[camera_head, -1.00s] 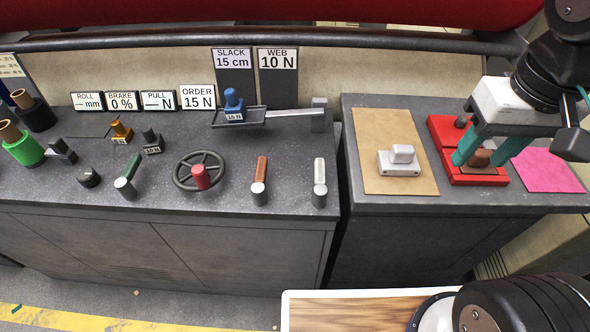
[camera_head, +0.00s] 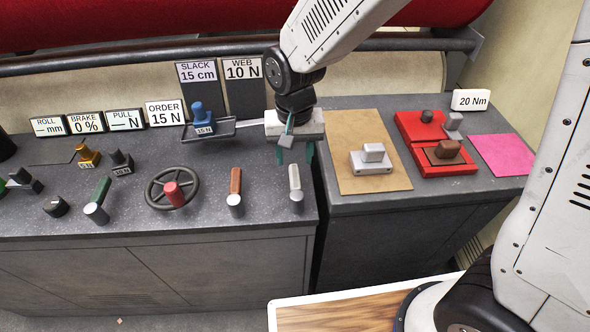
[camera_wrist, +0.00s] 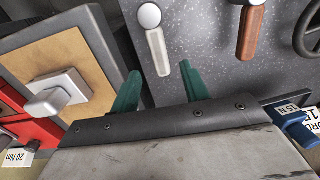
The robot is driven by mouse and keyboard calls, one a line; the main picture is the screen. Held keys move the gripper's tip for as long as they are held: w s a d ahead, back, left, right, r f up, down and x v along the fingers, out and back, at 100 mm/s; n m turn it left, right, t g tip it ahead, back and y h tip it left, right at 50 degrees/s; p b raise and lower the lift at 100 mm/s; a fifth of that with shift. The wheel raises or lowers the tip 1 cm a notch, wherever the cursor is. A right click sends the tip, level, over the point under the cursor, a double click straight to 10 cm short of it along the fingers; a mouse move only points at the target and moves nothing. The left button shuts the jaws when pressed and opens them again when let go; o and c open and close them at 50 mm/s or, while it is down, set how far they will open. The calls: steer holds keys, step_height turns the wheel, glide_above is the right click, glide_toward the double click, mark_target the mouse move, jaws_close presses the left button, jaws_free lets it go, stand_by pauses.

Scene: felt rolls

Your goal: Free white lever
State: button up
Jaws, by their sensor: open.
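The white lever (camera_head: 295,182) stands at the right end of the dark console, with a round grey pivot at its front end. In the wrist view the white lever (camera_wrist: 157,47) lies just beyond the gap between my green fingers. My gripper (camera_head: 296,155) is open and empty above the rear of the lever, fingers pointing down. In the wrist view my gripper (camera_wrist: 160,72) shows a finger on each side of the lever's near end, with no clear contact.
A brown lever (camera_head: 235,183) and a wheel with a red knob (camera_head: 174,194) stand to the left. A blue weight (camera_head: 202,119) sits on a tray behind. On the right bench are a white block (camera_head: 372,160) on a tan mat and red trays (camera_head: 450,168).

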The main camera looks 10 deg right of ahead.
mark_target(295, 175)
step_height(295, 175, down, 6)
steer(key=shift+r, duration=0.1)
jaws_close()
